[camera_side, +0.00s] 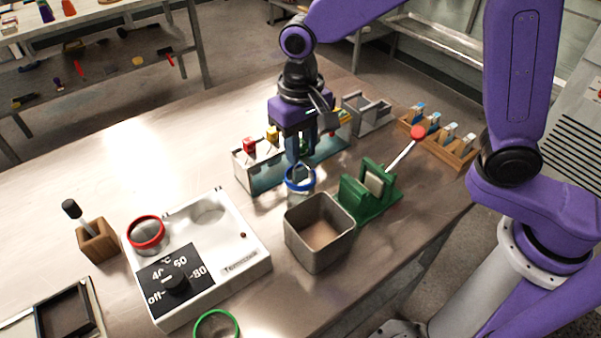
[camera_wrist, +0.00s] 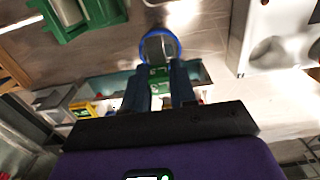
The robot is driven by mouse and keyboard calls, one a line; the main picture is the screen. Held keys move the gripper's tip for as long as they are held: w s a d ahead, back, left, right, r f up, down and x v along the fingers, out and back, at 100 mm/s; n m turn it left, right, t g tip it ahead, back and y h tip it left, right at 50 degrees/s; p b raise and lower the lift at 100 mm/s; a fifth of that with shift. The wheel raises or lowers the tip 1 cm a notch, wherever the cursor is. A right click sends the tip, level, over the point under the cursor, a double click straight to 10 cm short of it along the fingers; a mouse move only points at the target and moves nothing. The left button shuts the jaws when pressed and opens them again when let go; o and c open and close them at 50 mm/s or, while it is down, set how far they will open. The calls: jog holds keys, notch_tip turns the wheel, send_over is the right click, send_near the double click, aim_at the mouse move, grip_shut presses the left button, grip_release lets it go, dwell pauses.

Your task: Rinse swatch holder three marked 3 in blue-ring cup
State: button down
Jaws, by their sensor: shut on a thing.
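My gripper (camera_side: 300,158) points down and is shut on a green-topped swatch holder, just above the blue-ring cup (camera_side: 301,189). The holder seems to hang at or into the cup's mouth, but how deep is hidden. The cup stands upright in front of a long metal trough (camera_side: 243,172) with red (camera_side: 249,145) and yellow (camera_side: 272,133) holders.
A square metal bin (camera_side: 321,246) stands close in front of the cup. A green press (camera_side: 371,195) with a red-knobbed lever is to the right. A white heater (camera_side: 235,265) with a red-ring cup (camera_side: 146,234) is at left. A wooden rack (camera_side: 455,153) stands behind right.

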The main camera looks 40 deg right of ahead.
jog(key=shift+r, duration=1.25)
jog(key=shift+r, duration=0.15)
dwell(1.5)
jog(key=shift+r, duration=1.35)
